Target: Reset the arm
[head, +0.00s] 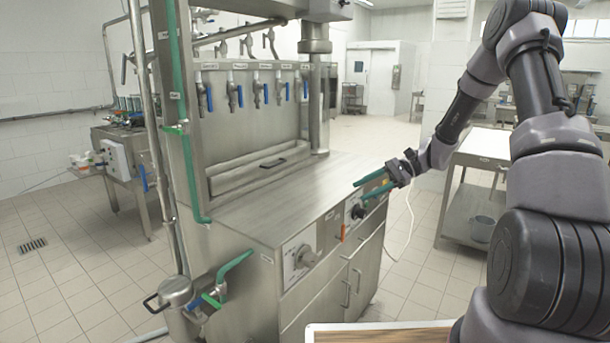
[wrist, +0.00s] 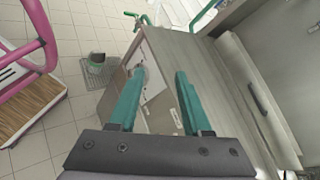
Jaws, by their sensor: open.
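My gripper (head: 372,186) is at the front right of the steel filler machine (head: 290,195) in the head view, close to the front edge of its worktop. Its two green fingers (wrist: 158,104) are spread apart in the wrist view, with nothing between them. The fingers point left in the head view, toward the machine's front. My arm (head: 535,110) reaches in from the right side of the head view. Whether the fingers touch the machine cannot be told.
The machine has several blue-handled taps (head: 256,90), a front knob (head: 303,257) and a green lever valve (head: 234,263). A steel table (head: 488,147) stands behind my arm. A wooden tray (head: 385,335) is at the bottom. Tiled floor is open at left.

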